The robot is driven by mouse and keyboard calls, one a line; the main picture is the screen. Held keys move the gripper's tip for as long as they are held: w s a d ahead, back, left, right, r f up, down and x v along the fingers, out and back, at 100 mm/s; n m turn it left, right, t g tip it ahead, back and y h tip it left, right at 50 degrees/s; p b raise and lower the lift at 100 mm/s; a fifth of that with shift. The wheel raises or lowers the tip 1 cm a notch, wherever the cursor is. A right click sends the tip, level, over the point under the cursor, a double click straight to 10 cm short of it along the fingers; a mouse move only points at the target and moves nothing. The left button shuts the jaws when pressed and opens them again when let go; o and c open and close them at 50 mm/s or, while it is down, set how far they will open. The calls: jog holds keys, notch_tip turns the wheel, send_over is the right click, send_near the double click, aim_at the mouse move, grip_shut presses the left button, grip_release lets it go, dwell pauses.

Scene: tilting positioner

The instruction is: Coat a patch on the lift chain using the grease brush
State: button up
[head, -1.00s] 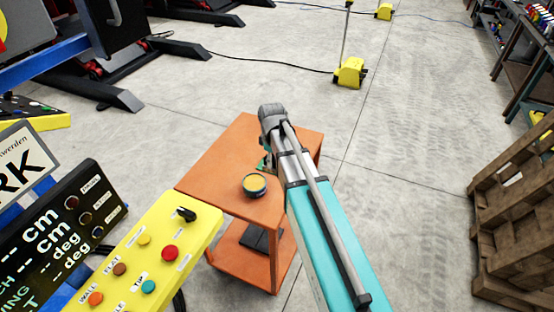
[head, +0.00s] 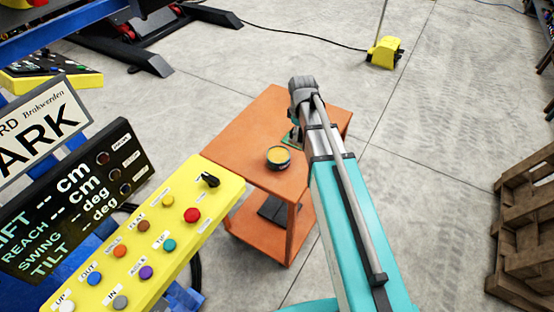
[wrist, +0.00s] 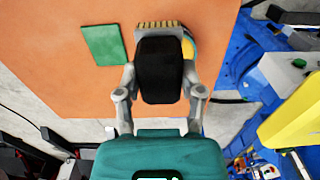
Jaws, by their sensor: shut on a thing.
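In the wrist view my gripper (wrist: 160,88) is shut on the grease brush (wrist: 162,68), a black block-like body with a row of tan bristles at its far end. The brush is over the orange cart top (wrist: 60,60). A round tin of yellow grease (head: 278,156) stands open on the cart in the head view. In the wrist view the tin (wrist: 189,47) is partly hidden behind the brush; I cannot tell if they touch. My arm hides the brush in the head view. I cannot make out the lift chain.
A green pad (wrist: 103,45) lies on the cart. A yellow control box (head: 150,235) with coloured buttons and a black display (head: 75,205) stand close at left. Wooden pallets (head: 525,225) are at right. A yellow floor unit (head: 384,53) with a cable is behind. Floor right of the cart is clear.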

dwell(0.3)
jog(key=w+a+f+b, duration=0.2)
jog(key=a, duration=0.4)
jog(key=shift+w+a, duration=0.25)
jog(key=shift+a, duration=0.1)
jog(key=shift+f, duration=0.15)
jog(key=b, duration=0.6)
send_over(279, 155)
jog(key=shift+w+f, duration=0.1)
jog(key=shift+f, duration=2.75)
jog(key=shift+f+b, duration=0.45)
dwell(0.5)
notch_tip(279, 155, up, 7)
jog(key=p, duration=0.7)
dwell(0.5)
